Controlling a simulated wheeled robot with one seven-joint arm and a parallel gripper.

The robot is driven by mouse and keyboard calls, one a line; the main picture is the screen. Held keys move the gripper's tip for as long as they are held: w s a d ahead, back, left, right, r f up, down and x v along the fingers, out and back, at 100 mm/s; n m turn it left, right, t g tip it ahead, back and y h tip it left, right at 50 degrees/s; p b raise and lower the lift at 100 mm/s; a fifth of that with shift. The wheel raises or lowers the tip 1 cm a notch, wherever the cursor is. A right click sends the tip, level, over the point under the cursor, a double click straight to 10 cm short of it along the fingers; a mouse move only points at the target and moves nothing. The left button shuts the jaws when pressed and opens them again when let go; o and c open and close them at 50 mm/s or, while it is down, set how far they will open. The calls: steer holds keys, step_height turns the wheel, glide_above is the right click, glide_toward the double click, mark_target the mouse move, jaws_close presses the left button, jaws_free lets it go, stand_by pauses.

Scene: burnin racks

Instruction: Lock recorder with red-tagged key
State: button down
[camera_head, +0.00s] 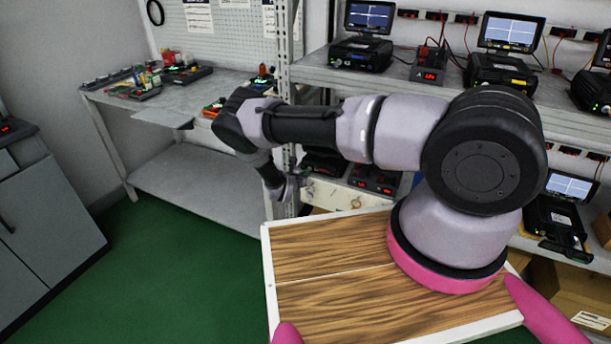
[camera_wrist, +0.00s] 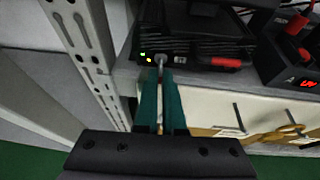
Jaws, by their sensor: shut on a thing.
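My gripper (camera_wrist: 161,88) is shut on a thin grey metal piece (camera_wrist: 161,62), which looks like the key's shaft. No red tag shows on it; most of the piece is hidden between the fingers. Its tip is at or very near the front of a black box (camera_wrist: 205,32), likely the recorder, beside small green and yellow lights. I cannot tell whether the tip is inside a lock. In the head view my gripper (camera_head: 288,187) is at the rack's left post, in front of the lower shelf, where a black box (camera_head: 322,164) is partly hidden.
A perforated metal post (camera_wrist: 88,45) stands close to the left of my gripper. A cream panel (camera_wrist: 195,108) with hanging tan-handled items (camera_wrist: 290,131) lies below the shelf. A black unit with a red display (camera_wrist: 300,75) sits to the right. Green floor (camera_head: 165,265) is clear at the left.

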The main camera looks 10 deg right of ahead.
steer(key=n+h, duration=0.1)
steer(key=n, duration=0.1)
steer(key=n+g+h, duration=0.1)
steer(key=n, duration=0.1)
steer(key=n+h, duration=0.2)
steer(key=shift+w+a+f, duration=0.15)
steer(key=shift+w+a, duration=0.05)
steer(key=shift+a, duration=0.1)
stand_by(0.5)
steer(key=c, duration=1.3)
jaws_free()
steer(key=v, duration=1)
steer(key=shift+a+r, duration=0.2)
steer(key=shift+a, duration=0.15)
steer(key=shift+s, duration=0.15)
